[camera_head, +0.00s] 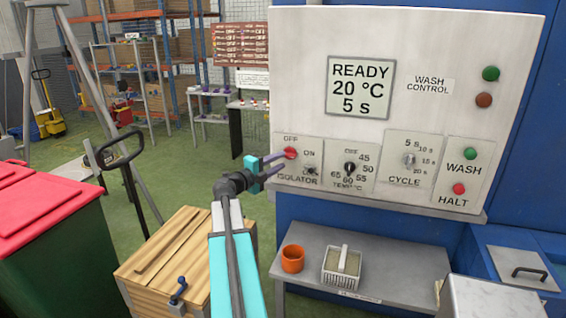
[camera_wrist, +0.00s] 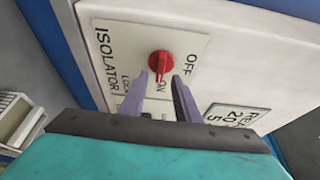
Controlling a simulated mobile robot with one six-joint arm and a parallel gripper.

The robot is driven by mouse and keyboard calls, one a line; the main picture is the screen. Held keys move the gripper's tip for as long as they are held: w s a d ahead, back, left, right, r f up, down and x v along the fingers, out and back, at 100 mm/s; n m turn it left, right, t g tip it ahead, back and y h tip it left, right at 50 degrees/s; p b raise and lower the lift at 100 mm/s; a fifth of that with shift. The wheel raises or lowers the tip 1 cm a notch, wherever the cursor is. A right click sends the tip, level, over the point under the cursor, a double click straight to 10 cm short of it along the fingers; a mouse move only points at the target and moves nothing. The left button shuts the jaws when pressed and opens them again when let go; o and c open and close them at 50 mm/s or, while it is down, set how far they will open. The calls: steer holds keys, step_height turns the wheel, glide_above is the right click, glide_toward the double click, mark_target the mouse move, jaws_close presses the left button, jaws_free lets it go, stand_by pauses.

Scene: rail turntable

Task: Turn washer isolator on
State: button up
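The red isolator knob (camera_head: 290,152) is on the isolator plate (camera_head: 313,156) at the lower left of the grey wash control panel. The plate reads OFF at the upper left, ON to the right and ISOLATOR below. In the wrist view the red knob (camera_wrist: 160,62) is just beyond my fingertips, and the lettering appears turned. I cannot tell for sure which mark the knob points to. My gripper (camera_head: 281,160) is open, its two purple fingers reaching towards the plate. In the wrist view my gripper (camera_wrist: 160,80) shows a gap between its fingers, with nothing held.
The display (camera_head: 360,87) reads READY, 20 °C, 5 s. Temperature (camera_head: 350,168) and cycle (camera_head: 409,159) dials sit right of the isolator. The green wash (camera_head: 470,153) and red halt (camera_head: 459,189) buttons are further right. A shelf (camera_head: 385,273) below holds an orange cup and white basket.

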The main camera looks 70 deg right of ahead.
steer(key=b+v, duration=0.2)
steer(key=v, duration=0.7)
steer(key=shift+a, duration=0.35)
steer(key=shift+w, duration=0.2)
